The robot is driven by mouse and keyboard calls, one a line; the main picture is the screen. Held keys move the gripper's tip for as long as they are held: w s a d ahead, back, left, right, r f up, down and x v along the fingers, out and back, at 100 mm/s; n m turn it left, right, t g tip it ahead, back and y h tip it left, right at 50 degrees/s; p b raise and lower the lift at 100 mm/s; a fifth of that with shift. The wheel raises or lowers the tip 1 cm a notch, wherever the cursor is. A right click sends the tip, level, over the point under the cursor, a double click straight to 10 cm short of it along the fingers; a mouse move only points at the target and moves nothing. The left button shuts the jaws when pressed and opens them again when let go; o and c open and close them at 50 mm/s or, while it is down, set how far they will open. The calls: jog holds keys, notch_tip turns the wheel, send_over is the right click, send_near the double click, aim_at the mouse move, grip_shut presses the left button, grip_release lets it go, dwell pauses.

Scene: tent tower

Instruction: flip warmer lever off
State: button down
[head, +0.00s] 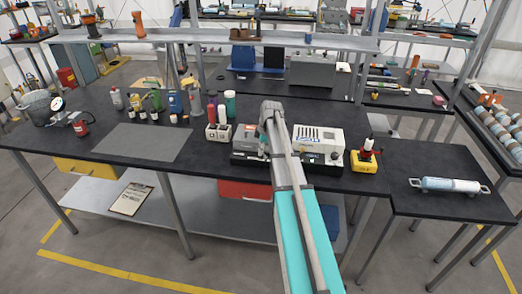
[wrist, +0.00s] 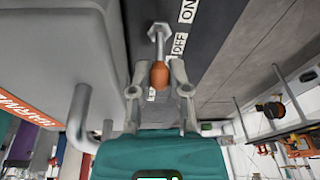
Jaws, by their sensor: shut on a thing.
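The warmer is a grey box (wrist: 50,45) with an orange label at the left of the wrist view. Beside it is a dark panel with a white ON label (wrist: 187,11) and an OFF label (wrist: 180,43). The lever (wrist: 160,72) has an orange knob and a metal stem running up to a hex nut. My gripper (wrist: 159,90) is shut on the knob, one finger on each side. The OFF label is right of the stem; ON is farther up. In the head view, the warmer (head: 247,137) shows left of my arm; I cannot make out the lever there.
A white box-shaped device (head: 318,143) stands right of my arm, and a yellow-based item (head: 364,161) beyond it. A white bottle holder (head: 217,133) stands left of the warmer. A grey mat (head: 142,142) lies clear farther left.

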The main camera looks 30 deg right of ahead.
jog(key=c, duration=0.9)
grip_release()
jog(key=shift+o, duration=0.2)
jog(key=shift+s+d+y, duration=0.1)
jog(key=shift+d+y, duration=0.05)
jog(key=shift+y, duration=0.15)
